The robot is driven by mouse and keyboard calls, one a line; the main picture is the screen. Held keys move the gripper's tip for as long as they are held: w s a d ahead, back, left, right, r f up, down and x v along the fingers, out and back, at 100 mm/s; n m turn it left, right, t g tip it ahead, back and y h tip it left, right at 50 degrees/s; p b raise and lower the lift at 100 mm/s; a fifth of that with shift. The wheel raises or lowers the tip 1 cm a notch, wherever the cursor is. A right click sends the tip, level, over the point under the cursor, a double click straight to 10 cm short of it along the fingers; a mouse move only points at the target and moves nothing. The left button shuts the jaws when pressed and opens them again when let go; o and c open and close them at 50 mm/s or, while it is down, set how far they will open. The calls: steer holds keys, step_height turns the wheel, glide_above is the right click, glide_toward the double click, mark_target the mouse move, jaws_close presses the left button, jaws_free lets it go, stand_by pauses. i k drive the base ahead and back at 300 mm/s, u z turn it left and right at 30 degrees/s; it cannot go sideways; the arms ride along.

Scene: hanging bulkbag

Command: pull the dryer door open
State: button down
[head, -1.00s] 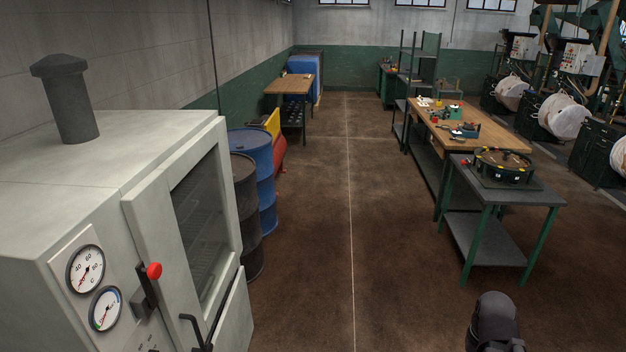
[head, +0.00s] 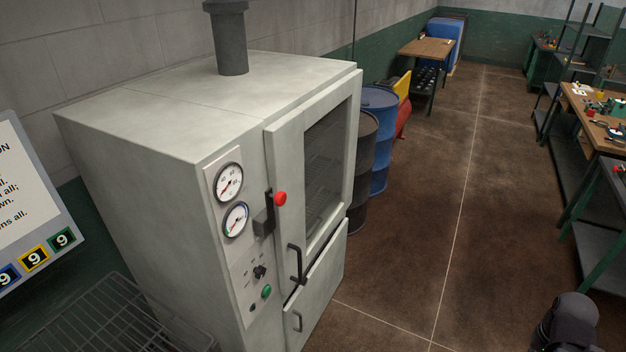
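The dryer (head: 170,160) is a tall pale grey cabinet left of centre in the head view. Its door (head: 285,165) has a dark window (head: 325,170) and looks closed. A black latch lever with a red knob (head: 280,199) sits at the door's left edge. A black bar handle (head: 296,264) is below it on the door. Part of my arm (head: 568,325) shows at the bottom right, well apart from the dryer. My gripper's fingers are not visible.
A wire rack (head: 110,315) stands at the bottom left, below a sign (head: 35,210). A black drum (head: 362,190) and a blue drum (head: 380,150) stand just beyond the dryer. A workbench (head: 590,110) is at the right. The floor (head: 430,240) between is clear.

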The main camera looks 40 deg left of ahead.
mark_target(284, 138)
steer(key=u, duration=1.35)
steer(key=k, duration=0.9)
steer(key=i, duration=0.75)
